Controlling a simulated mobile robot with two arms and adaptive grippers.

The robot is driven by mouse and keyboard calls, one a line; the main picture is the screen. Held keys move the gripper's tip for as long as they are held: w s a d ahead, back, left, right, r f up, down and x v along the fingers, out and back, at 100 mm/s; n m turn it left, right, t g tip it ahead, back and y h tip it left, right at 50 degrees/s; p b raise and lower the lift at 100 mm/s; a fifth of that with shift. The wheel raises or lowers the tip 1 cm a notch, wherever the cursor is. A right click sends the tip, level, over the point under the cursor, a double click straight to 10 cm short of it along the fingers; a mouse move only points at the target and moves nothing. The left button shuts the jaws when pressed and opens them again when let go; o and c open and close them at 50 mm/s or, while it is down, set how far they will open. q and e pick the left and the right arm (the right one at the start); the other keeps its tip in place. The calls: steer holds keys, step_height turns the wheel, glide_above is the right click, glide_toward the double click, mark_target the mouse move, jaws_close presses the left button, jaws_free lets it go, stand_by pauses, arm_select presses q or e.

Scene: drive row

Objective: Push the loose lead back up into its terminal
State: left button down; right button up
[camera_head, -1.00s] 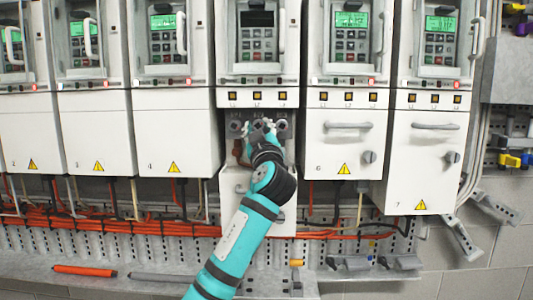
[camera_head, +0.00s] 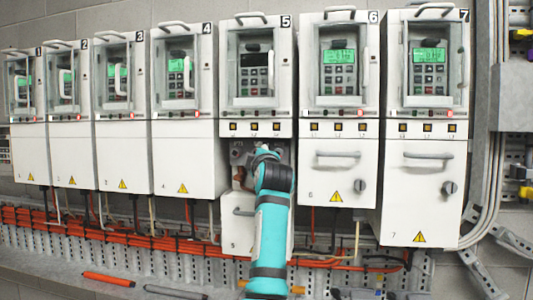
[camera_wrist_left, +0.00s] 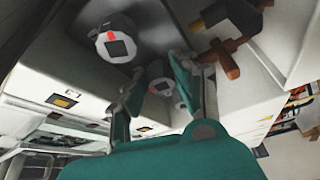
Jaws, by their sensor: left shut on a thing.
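Drive 5 (camera_head: 231,121) has a dark display, and its lower terminal bay (camera_head: 240,150) is exposed. The loose lead, brown with a dark sleeve, shows at the bay's left side (camera_head: 240,174) and in the left wrist view (camera_wrist_left: 224,62). My left gripper (camera_head: 265,153) is at the bay; its arm hides much of it. In the left wrist view its fingers (camera_wrist_left: 160,85) close around a round grey terminal part (camera_wrist_left: 160,87). The lead lies beside one fingertip, apart from the jaws as far as I can tell. Another round terminal (camera_wrist_left: 116,45) has a red mark. My right gripper is not in view.
A cover numbered 5 (camera_head: 236,226) sits below the bay. Drive 6 (camera_head: 335,170) and drive 4 (camera_head: 185,155) flank it closely, with handles sticking out. Orange cables (camera_head: 120,232) run along a perforated rail below. A ledge (camera_head: 60,268) holds an orange rod (camera_head: 108,279).

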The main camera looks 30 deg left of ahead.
arm_select(q)
steer(key=shift+n, duration=0.4)
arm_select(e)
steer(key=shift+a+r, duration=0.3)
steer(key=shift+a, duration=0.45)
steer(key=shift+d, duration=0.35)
arm_select(q)
steer(key=c, duration=1.3)
jaws_free()
steer(key=shift+a, duration=0.1)
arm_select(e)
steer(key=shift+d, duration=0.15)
arm_select(q)
steer(key=shift+s, duration=0.1)
steer(key=v, duration=1.2)
steer(key=shift+r, duration=0.15)
